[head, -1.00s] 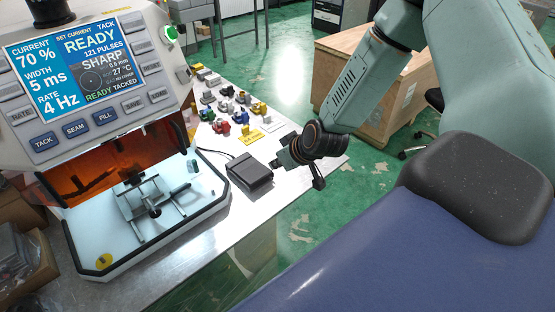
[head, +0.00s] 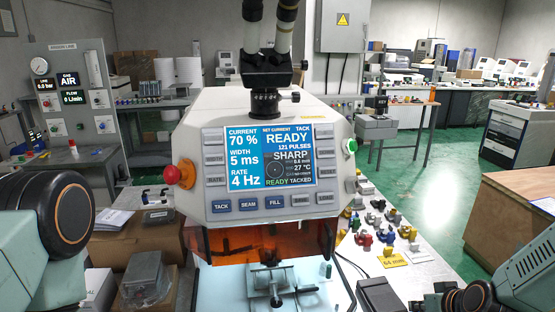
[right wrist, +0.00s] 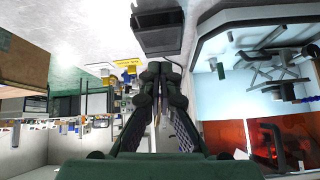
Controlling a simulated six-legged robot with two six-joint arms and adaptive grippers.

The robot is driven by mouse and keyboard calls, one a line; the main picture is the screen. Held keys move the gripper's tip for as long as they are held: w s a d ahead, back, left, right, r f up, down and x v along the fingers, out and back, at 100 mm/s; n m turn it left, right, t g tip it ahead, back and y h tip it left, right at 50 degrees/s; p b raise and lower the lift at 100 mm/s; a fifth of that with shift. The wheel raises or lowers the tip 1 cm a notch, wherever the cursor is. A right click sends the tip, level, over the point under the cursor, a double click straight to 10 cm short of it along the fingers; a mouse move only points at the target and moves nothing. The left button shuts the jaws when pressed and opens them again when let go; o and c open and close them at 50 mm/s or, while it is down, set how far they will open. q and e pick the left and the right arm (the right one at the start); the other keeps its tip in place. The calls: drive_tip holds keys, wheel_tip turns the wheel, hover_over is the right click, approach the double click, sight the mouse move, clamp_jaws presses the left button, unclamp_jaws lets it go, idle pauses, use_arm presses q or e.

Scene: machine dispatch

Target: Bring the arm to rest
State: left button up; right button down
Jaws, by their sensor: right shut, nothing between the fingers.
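My right arm comes in at the lower right of the head view. Its gripper (head: 424,303) is partly cut off by the bottom edge. In the right wrist view the two dark fingers (right wrist: 160,78) meet at their tips, shut with nothing between them. Part of my left arm shows at the left edge of the head view, but its gripper is out of frame. The welding machine (head: 215,120) stands in the middle, its screen (head: 272,158) showing READY and 121 PULSES.
A dark foot pedal (head: 380,295) lies on the bench right of the machine, near my right gripper; it also shows in the right wrist view (right wrist: 157,30). Several small coloured parts (head: 385,228) and a yellow tag (head: 392,258) lie behind it. A wooden crate (head: 510,215) stands at right.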

drive_tip(key=s+a+f+g+b, duration=0.2)
drive_tip(key=s+a+f+b, duration=0.2)
drive_tip(key=s+f, duration=0.5)
drive_tip(key=s+a+f+g+b, duration=0.3)
drive_tip(key=s+f+b, duration=0.4)
drive_tip(key=s, duration=0.5)
drive_tip(key=s+a+f+g+b, duration=0.3)
drive_tip(key=s+a+f+b, duration=0.2)
drive_tip(key=s+f, duration=0.5)
drive_tip(key=shift+s+a+f+n+b, duration=0.15)
drive_tip(key=shift+a+f+n+b, duration=0.3)
drive_tip(key=shift+f, duration=0.3)
drive_tip(key=shift+d, duration=0.1)
